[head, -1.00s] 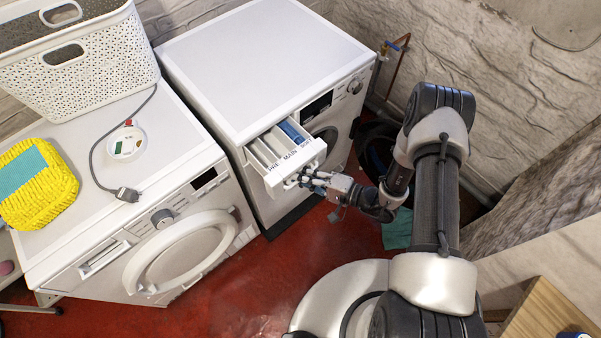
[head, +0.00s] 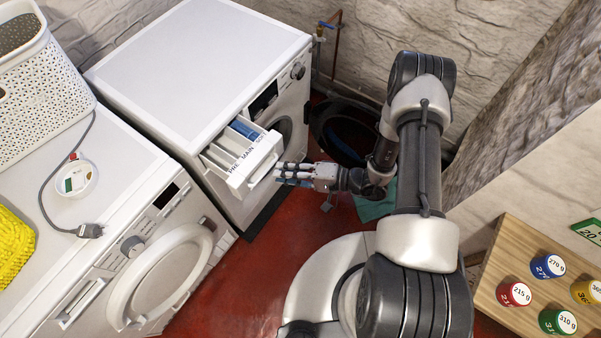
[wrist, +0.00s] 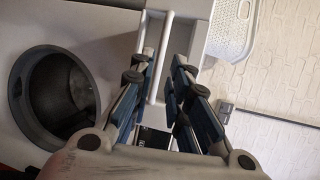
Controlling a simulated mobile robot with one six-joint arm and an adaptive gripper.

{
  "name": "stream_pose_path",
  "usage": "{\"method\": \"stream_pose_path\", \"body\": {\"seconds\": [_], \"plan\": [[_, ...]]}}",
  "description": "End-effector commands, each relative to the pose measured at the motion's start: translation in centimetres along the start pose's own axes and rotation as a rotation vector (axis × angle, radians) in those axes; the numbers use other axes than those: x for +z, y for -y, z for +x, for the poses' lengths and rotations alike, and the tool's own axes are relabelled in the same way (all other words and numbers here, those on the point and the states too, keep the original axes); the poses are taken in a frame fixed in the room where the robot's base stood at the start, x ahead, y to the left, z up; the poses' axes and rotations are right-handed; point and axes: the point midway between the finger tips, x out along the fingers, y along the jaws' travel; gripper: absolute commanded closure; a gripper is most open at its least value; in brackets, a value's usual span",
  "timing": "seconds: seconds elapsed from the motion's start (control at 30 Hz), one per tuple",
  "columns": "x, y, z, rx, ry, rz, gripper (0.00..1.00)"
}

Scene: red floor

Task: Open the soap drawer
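The soap drawer (head: 257,163) sticks out of the front of the rear white washing machine (head: 205,65). Its compartments show from above, one with a blue insert, and its front edge is lettered, with "PRE" and "MAIN" readable. My gripper (head: 277,174) is just in front of the drawer front, toward its right end, and appears apart from it. In the wrist view my gripper (wrist: 166,68) has its two blue-padded fingers spread with a gap between them. The white drawer front with its handle (wrist: 154,50) shows beyond and between the fingertips. Nothing is held.
A second washing machine (head: 165,245) stands at the near left, bearing a white basket (head: 40,95), a cable plug (head: 90,231) and a white round tub (head: 76,179). A dark round basin (head: 345,130) lies by the wall. A wooden surface (head: 500,265) with weights is at right. Red floor is free between.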

Motion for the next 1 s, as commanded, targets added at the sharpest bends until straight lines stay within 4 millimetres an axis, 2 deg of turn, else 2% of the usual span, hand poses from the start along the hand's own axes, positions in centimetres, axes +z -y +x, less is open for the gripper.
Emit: {"method": "stream_pose_path", "body": {"seconds": [0.1, 0.3, 0.47, 1.0], "plan": [[-0.1, 0.0, -2.5, 0.000, -0.005, 0.000, 0.83], [0.0, 0.0, -5.0, 0.000, -0.002, -0.001, 0.83], [0.0, 0.0, -5.6, 0.001, 0.000, -0.001, 0.83], [0.0, 0.1, -5.6, 0.001, 0.003, -0.002, 0.83]]}}
